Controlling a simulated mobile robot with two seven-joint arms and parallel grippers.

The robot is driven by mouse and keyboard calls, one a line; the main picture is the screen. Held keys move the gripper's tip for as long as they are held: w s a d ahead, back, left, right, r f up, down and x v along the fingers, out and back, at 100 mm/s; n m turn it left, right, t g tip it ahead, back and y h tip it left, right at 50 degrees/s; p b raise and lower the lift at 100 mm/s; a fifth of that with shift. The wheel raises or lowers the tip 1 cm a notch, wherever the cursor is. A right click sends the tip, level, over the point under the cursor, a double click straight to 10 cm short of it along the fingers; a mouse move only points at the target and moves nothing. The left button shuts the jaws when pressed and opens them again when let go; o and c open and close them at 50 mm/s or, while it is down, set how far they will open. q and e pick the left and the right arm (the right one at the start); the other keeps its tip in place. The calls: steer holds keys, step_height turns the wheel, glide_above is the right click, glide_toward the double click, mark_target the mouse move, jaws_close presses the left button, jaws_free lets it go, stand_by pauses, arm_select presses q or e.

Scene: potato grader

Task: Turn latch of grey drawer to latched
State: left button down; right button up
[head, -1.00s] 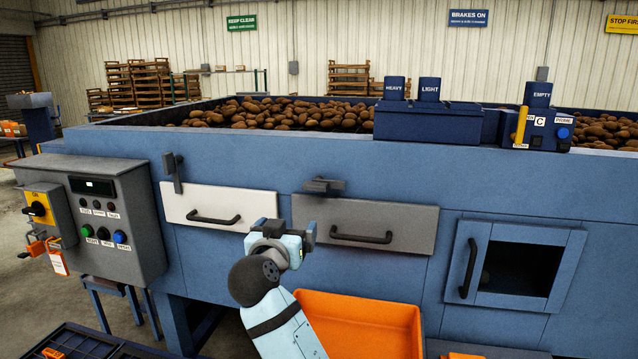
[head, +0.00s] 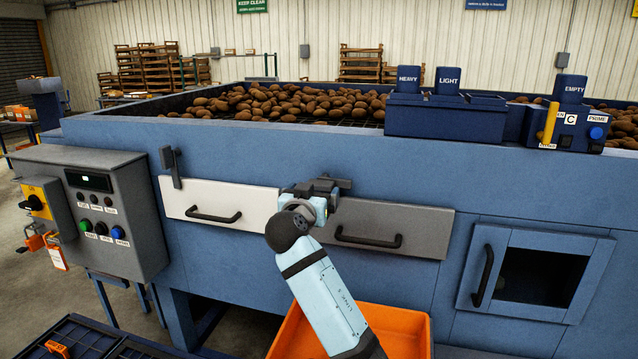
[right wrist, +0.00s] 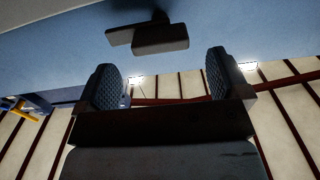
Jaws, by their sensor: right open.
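The grey drawer (head: 425,222) is closed in the blue grader's front, with a dark bar handle (head: 368,240). Its dark latch (head: 343,183) sits at the drawer's upper left edge and lies roughly horizontal. My right gripper (head: 310,187) is at the latch's left part and hides some of it. In the right wrist view the open jaws (right wrist: 163,80) are empty, with the latch (right wrist: 158,36) just beyond the fingertips; I cannot tell if they touch. My left gripper is not in view.
A white drawer (head: 240,199) is to the left, its latch (head: 171,166) upright. An orange crate (head: 405,322) stands below the grey drawer. A control box (head: 115,205) is at far left and a small door with a handle (head: 483,275) at right.

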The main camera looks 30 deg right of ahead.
mark_target(318, 187)
steer(key=x, duration=0.5)
steer(key=shift+a, duration=0.1)
